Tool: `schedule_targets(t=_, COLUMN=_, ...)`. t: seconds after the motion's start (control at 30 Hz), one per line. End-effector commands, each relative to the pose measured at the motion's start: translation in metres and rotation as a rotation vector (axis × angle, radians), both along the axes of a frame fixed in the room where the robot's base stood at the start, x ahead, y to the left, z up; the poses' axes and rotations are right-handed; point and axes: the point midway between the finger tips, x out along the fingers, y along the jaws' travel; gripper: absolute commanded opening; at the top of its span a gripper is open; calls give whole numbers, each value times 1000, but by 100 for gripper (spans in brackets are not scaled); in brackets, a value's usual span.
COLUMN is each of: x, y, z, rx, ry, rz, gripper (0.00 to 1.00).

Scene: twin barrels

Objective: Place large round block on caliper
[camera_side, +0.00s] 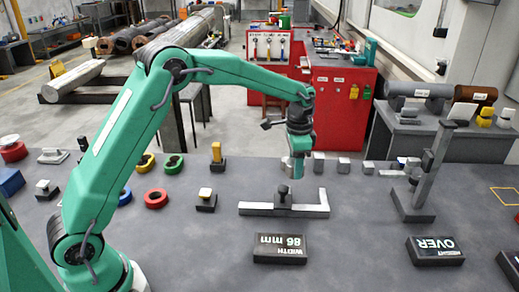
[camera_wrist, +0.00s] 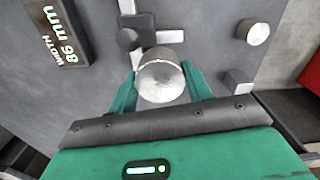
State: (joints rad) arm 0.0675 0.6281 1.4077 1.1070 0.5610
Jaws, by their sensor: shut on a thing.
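My gripper (camera_wrist: 160,88) is shut on the large round block (camera_wrist: 160,76), a silvery cylinder with its round end towards the wrist camera. In the side view my gripper (camera_side: 299,165) points down behind the caliper, and its fingers mostly hide the block. The caliper (camera_side: 312,209) is a grey bar with upright jaws and a dark slider, lying on the table. It also shows in the wrist view (camera_wrist: 145,22), just beyond the held block. The block overlaps the near part of the caliper there; I cannot tell whether they touch.
Several small metal blocks (camera_side: 343,165) stand to the right of my gripper. A height gauge (camera_side: 425,180) rises further right. A width display (camera_side: 279,248) reading 86 mm lies in front of the caliper, and a height display (camera_side: 434,251) reads OVER. Coloured rings (camera_side: 156,198) lie left.

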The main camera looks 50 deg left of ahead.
Motion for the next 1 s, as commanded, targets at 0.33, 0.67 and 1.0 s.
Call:
schedule_targets(t=0.33, x=-24, y=-90, z=3, rx=-1, ry=-5, rz=-3, gripper=1)
schedule_targets(t=0.67, x=-35, y=-115, z=4, rx=-1, ry=-5, rz=1, gripper=1)
schedule_targets(t=1.0, x=-27, y=-104, z=-4, rx=-1, ry=-4, rz=3, gripper=1)
